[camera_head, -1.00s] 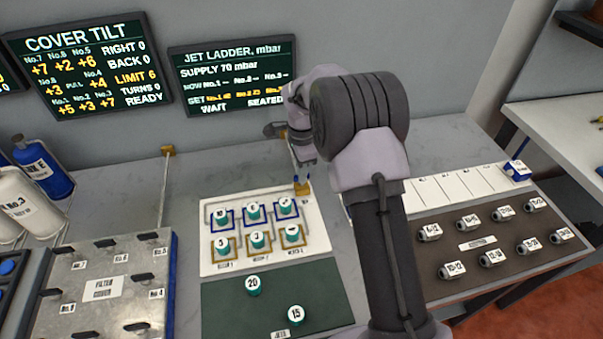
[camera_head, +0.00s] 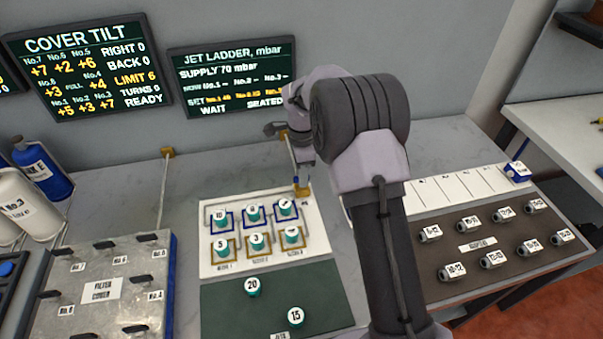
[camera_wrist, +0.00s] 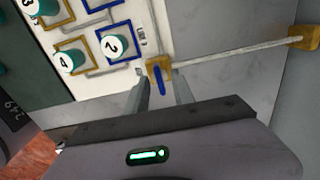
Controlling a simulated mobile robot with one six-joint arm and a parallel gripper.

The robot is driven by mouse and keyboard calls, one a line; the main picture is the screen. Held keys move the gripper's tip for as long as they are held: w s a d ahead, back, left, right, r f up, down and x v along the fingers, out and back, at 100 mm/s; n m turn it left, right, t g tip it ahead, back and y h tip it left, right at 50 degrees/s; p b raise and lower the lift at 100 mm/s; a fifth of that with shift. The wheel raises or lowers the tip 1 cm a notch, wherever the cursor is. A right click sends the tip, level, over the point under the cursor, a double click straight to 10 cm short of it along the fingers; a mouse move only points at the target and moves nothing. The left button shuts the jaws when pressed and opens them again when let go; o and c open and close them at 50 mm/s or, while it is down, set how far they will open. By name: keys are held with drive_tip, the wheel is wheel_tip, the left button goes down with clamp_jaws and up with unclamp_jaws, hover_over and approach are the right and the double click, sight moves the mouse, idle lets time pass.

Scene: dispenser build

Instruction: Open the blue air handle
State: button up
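The blue air handle (camera_wrist: 161,81) is a small blue lever on a brass valve block (camera_wrist: 159,66) at the end of a thin pale pipe (camera_wrist: 235,50). In the wrist view it points down the picture, towards my gripper (camera_wrist: 164,90). My gripper is open, with one finger on each side of the lever and gaps visible. I cannot tell how far above the lever the fingertips are. In the head view the brass block (camera_head: 303,190) shows at the upper right corner of the white jet board (camera_head: 215,262), just below my gripper, and my wrist partly hides the area.
Several numbered teal jets stand on the white board, and two more, 20 (camera_head: 252,286) and 15 (camera_head: 296,316), on the green mat (camera_head: 225,318). A filter cover (camera_head: 75,300) lies left. A brown adapter tray (camera_head: 440,283) lies right. Two screens (camera_head: 232,75) stand behind.

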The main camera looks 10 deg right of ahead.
wheel_tip(320, 180, up, 18)
drive_tip(key=p, duration=0.5)
drive_tip(key=shift+f, duration=0.25)
drive_tip(key=s+a+r+n+t+y+b, duration=0.15)
drive_tip(key=s+r+n, duration=0.25)
drive_tip(key=s, duration=0.5)
drive_tip(key=s+a+r+n+t+b, duration=0.1)
drive_tip(key=s+r+n+t+b, duration=0.2)
drive_tip(key=s, duration=0.6)
drive_tip(key=s+f+n+b, duration=0.1)
drive_tip(key=s+f+n, duration=0.1)
drive_tip(key=s, duration=0.5)
drive_tip(key=s+a+f+n+t+b, duration=0.1)
drive_tip(key=s+f+n+b, duration=0.1)
drive_tip(key=s, duration=0.6)
drive_tip(key=f+n, duration=0.1)
drive_tip(key=n, duration=0.1)
drive_tip(key=shift+s+a+n, duration=0.25)
drive_tip(key=shift+n, duration=0.15)
drive_tip(key=shift+y, duration=0.25)
